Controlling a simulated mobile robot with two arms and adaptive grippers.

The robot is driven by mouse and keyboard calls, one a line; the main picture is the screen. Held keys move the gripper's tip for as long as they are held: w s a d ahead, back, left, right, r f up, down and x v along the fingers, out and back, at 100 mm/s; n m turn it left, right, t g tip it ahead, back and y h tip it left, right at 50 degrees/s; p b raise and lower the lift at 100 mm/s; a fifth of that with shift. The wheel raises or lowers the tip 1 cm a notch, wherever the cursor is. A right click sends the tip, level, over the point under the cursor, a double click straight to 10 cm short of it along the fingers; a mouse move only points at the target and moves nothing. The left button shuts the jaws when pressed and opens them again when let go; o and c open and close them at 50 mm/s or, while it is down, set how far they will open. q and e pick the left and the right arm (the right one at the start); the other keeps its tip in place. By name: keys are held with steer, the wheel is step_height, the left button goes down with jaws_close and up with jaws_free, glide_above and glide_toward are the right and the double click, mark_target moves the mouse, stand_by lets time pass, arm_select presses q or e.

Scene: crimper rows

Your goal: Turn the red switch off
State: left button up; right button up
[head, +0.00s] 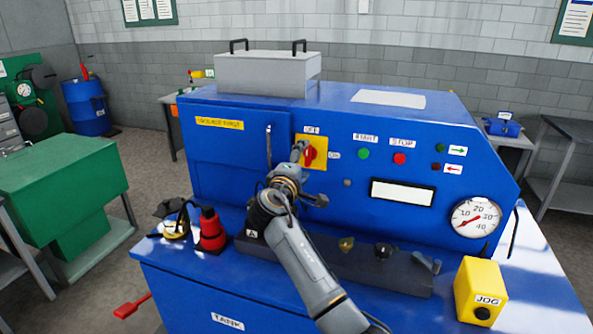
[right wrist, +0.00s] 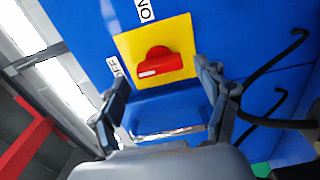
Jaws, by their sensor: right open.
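The red switch (head: 311,153) is a rotary knob on a yellow plate on the front of the blue machine. It also shows in the right wrist view (right wrist: 165,62). There its bar lies nearly crosswise, with a white mark at its left end, toward the label partly reading "FF". The "ON" label (right wrist: 146,10) is above the plate. My right gripper (head: 308,174) is open in front of the switch. In the right wrist view, its fingers (right wrist: 160,76) stand apart on either side of the plate, with nothing between them seen held. My left gripper is not in view.
Green and red buttons (head: 400,159) sit right of the switch. A door handle (head: 269,146) stands out to its left. A red-black bottle (head: 211,230), a gauge (head: 476,217) and a yellow JOG box (head: 481,290) are around the machine's lower front.

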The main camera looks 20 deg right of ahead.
steer(key=v, duration=1.1)
